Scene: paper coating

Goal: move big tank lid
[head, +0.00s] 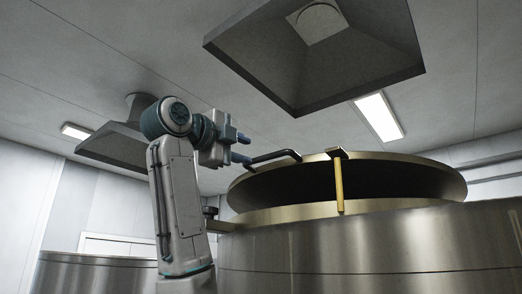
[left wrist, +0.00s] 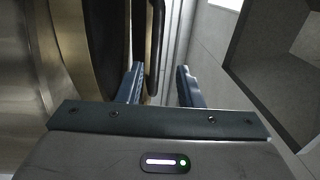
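The big tank (head: 370,235) is a wide metal vessel at the right of the head view. Its brass-coloured lid (head: 395,158) stands raised at its top, with a dark space below the rim. A dark bent handle (head: 272,156) sticks out from the lid's left side. My left gripper (head: 245,150) is beside the handle's outer end. In the left wrist view its two blue fingers (left wrist: 160,85) are apart, and the dark handle (left wrist: 155,45) shows between and beyond them, nearer the left finger. No firm grip is visible. My right gripper is not in view.
A brass post (head: 339,185) stands at the tank's front rim. A large grey hood (head: 315,55) hangs above, and a smaller hood (head: 120,142) hangs at the left. Another metal tank (head: 95,272) stands at the lower left.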

